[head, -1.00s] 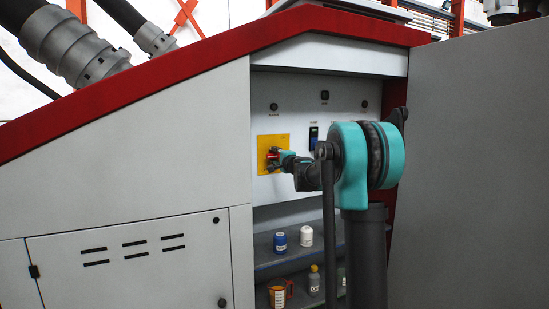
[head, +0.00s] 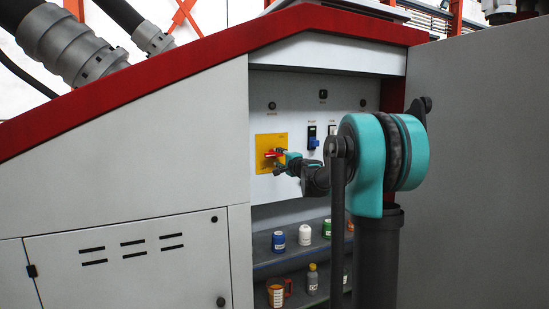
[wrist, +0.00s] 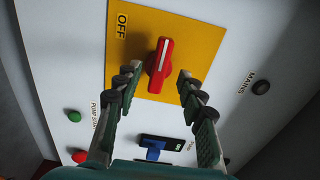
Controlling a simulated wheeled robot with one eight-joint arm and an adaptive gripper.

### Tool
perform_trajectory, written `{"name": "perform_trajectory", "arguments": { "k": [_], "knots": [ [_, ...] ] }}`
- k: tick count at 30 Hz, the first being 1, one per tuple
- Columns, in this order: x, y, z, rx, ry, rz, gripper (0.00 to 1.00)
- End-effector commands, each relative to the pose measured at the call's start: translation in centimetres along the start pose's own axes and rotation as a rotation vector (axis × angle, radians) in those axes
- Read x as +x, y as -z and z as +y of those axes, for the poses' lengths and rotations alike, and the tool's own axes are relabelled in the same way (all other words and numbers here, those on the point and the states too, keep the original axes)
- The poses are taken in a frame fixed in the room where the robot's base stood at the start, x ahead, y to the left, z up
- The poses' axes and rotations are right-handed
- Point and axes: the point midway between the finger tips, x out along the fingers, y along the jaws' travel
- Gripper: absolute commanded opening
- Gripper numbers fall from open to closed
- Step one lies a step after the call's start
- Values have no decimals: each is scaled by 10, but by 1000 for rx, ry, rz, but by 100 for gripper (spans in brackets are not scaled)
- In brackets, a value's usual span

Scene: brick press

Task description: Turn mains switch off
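The mains switch is a red rotary handle (head: 274,153) on a yellow plate (head: 266,140) on the pale panel inside the cabinet. In the head view the handle lies roughly level. In the wrist view the red handle (wrist: 161,68) stands lengthwise up the picture, with the OFF label (wrist: 122,25) on the yellow plate (wrist: 190,35) to its upper left. My gripper (wrist: 158,72) is open, its two fingers apart on either side of the handle's lower part, with gaps showing. In the head view my gripper (head: 282,161) is close in front of the plate, partly overlapping the handle.
A blue rocker switch (head: 313,143) is right of the plate. Green (wrist: 74,115) and red (wrist: 80,156) buttons show in the wrist view. Below, a shelf holds a blue jar (head: 278,242) and white jar (head: 305,235). A large grey door (head: 475,180) stands open at right.

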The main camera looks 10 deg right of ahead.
Motion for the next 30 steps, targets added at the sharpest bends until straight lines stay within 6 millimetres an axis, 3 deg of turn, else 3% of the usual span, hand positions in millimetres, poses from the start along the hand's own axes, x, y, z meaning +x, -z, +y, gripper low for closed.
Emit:
{"name": "perform_trajectory", "arguments": {
  "k": [3,9,24,27,30],
  "knots": [
    [-24,1,0,0,0,2,40],
    [-50,0,0,-1,0,1,40],
    [-59,-1,1,-4,-2,-3,40],
    [-67,-14,10,-45,-22,-30,40],
    [-87,-42,35,-147,-74,-97,40]
  ]
}}
